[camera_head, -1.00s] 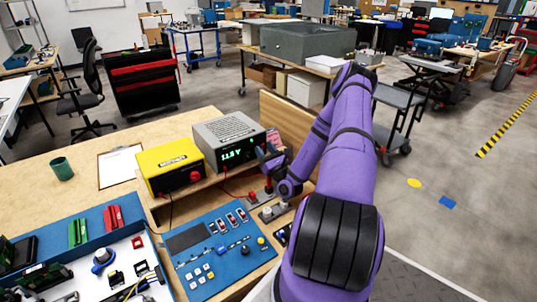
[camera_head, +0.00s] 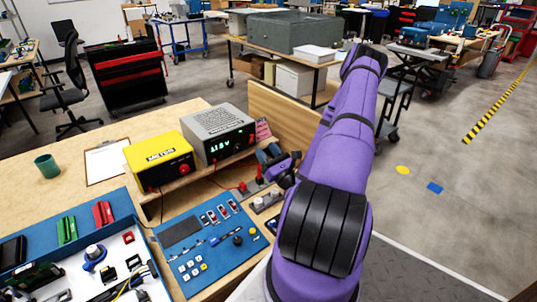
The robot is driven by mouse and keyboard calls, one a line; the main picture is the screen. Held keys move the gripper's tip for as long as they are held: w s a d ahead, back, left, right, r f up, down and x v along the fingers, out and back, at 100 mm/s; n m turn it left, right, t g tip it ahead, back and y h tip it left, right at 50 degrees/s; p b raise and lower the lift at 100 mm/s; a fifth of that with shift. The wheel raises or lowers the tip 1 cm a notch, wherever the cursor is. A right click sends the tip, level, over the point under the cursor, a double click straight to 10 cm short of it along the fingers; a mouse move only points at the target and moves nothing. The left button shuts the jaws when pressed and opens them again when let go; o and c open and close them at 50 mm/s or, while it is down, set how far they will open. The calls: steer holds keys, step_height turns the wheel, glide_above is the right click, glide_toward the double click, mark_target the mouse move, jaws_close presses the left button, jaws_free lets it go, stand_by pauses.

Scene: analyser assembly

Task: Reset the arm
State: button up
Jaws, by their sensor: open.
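My purple arm reaches away from the lower middle over the right edge of the workbench (camera_head: 75,172). My gripper (camera_head: 262,178) is small and partly hidden by my wrist, beside the right end of the wooden shelf. It is near the red and grey parts on the bench, and I cannot tell whether it touches them. Nothing is seen held in it. The grey meter (camera_head: 218,122) with a green display and the yellow meter (camera_head: 155,158) stand on the wooden shelf to its left.
A blue control panel (camera_head: 195,257) lies in front of the shelf. A blue-edged tray (camera_head: 75,205) with parts is at lower left. A green cup (camera_head: 47,166) and a clipboard (camera_head: 107,160) lie further back. A wooden panel (camera_head: 285,118) stands behind my gripper. Open floor lies to the right.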

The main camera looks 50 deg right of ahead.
steer(key=shift+s+a+r, duration=0.1)
steer(key=shift+s+a, duration=0.3)
steer(key=shift+s, duration=0.25)
